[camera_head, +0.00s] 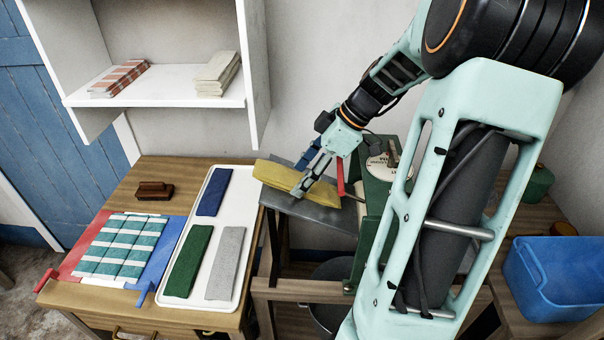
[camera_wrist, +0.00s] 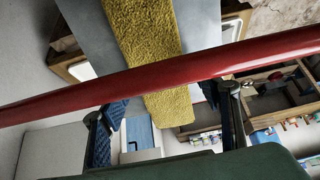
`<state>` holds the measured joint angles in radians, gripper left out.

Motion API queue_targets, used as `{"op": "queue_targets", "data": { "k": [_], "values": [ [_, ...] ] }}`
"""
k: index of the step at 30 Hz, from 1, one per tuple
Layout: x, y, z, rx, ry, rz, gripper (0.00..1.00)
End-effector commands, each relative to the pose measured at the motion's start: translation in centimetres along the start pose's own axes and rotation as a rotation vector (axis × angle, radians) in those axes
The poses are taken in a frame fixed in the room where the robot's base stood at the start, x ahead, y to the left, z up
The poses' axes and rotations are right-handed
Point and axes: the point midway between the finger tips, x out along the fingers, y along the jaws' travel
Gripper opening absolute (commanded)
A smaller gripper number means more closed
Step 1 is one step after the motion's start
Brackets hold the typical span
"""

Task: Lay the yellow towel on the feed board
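The yellow towel (camera_head: 279,175) is a long folded strip on the grey feed board (camera_head: 322,213), beside the green machine (camera_head: 372,200). Its left end reaches the board's left edge. In the wrist view the towel (camera_wrist: 146,45) runs down the middle over the grey board (camera_wrist: 200,30).
A red bar (camera_wrist: 200,70) crosses close before the wrist camera. A white tray (camera_head: 203,265) on the wooden table holds blue, green and grey towels. A teal-striped cloth (camera_head: 120,247) lies left of it. A blue tub (camera_head: 560,280) stands at right. A white shelf (camera_head: 165,88) hangs behind.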

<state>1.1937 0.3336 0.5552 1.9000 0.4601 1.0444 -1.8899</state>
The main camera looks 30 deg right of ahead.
Motion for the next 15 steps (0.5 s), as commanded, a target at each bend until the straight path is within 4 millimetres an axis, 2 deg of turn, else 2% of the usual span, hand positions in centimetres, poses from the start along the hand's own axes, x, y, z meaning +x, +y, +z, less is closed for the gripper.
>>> {"op": "queue_targets", "data": {
  "k": [10, 15],
  "values": [
    [0.0, 0.0, 0.0, 0.0, -0.001, 0.0, 0.68],
    [-1.6, 0.1, 0.1, 0.001, -0.002, 0.003, 0.68]
  ]
}}
